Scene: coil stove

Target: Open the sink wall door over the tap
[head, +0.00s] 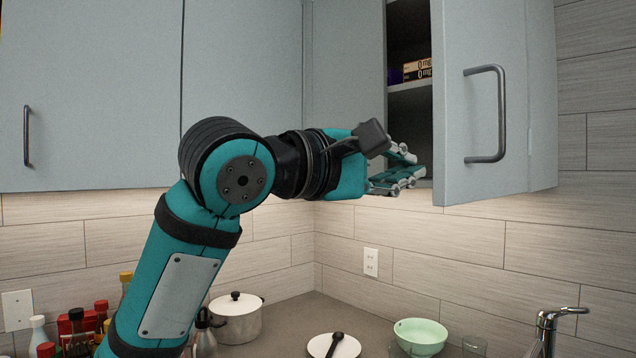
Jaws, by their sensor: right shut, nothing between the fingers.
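The grey-blue wall door (455,120) near the sink stands partly open, with a dark curved handle (502,115) on its outer face. A gap to the left of the door shows the cabinet inside. The tap (548,325) is below, at the lower right corner. My right gripper (420,167) is shut and empty, at the lower part of the gap, close to the door's free left edge. I cannot tell whether its fingertips touch the door. My left gripper is not in view.
Small boxes (417,70) sit on the shelf inside. Closed cabinet doors (90,90) are at the left. On the counter are a white pot (237,322), a plate (322,346), a green bowl (420,335) and several bottles (78,335). The air between cabinets and counter is mostly clear.

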